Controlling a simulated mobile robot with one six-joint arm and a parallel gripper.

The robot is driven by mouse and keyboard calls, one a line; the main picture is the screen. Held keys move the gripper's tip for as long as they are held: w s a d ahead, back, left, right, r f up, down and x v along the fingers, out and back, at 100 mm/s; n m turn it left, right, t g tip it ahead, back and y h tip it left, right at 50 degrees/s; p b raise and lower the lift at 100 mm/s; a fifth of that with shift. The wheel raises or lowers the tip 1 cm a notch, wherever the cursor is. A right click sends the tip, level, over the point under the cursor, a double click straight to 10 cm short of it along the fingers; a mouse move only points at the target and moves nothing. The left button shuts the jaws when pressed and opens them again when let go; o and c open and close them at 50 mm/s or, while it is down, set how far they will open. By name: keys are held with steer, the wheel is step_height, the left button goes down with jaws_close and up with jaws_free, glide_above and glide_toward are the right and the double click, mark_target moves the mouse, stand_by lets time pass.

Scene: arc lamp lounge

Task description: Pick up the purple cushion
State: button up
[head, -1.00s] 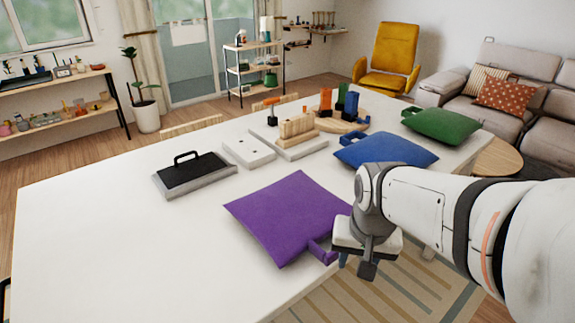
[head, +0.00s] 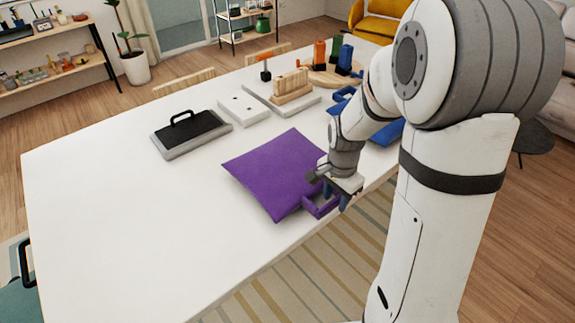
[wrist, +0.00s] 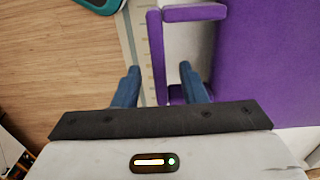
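The purple cushion (head: 268,172) lies flat on the white table (head: 110,225), near its front edge. Its loop handle (head: 322,208) sticks out from the near right side toward the table edge. My gripper (head: 336,194) is at this handle, pointing down. In the wrist view my gripper (wrist: 160,70) is open, with a visible gap between its two blue fingers. The handle's outer bar (wrist: 155,50) lines up between the fingers, and the cushion body (wrist: 270,70) is to the right. I cannot tell how far the fingertips are above the handle.
A blue cushion (head: 388,133) lies behind my arm, partly hidden. A black-handled board (head: 190,133), a white block (head: 243,110) and a wooden rack (head: 290,85) stand farther back. The table's left part is clear. A teal item (head: 18,285) is at lower left.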

steer(key=shift+f, duration=1.25)
steer(key=shift+c, duration=0.4)
jaws_close()
